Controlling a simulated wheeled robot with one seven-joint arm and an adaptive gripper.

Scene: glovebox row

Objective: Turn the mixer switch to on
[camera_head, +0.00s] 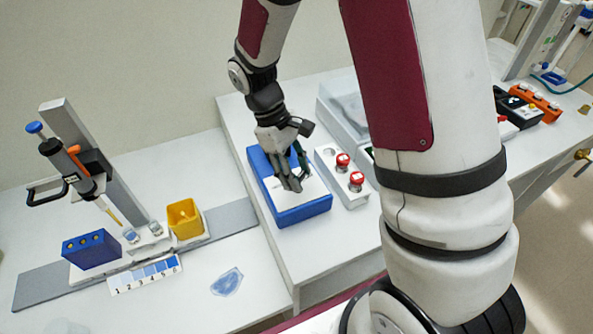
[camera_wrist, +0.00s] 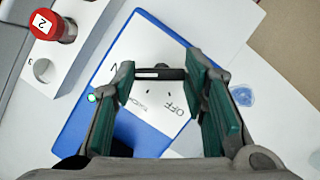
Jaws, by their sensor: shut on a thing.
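The mixer is a blue box (camera_head: 303,213) with a white top plate on the right-hand bench. In the wrist view the blue box (camera_wrist: 72,135) shows its plate with an OFF label, another label partly hidden at left, and small text between. The mixer switch (camera_wrist: 160,73) is a black bar with a white mark, lying across the gap between my fingertips. My gripper (camera_wrist: 160,80), with green pads, is shut on the switch, one finger at each end. In the head view my gripper (camera_head: 290,178) covers the switch. A small green light (camera_wrist: 91,98) glows at the box's left edge.
A pipette stand (camera_head: 90,150), yellow cup (camera_head: 184,217) and blue block (camera_head: 90,250) occupy the left bench.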

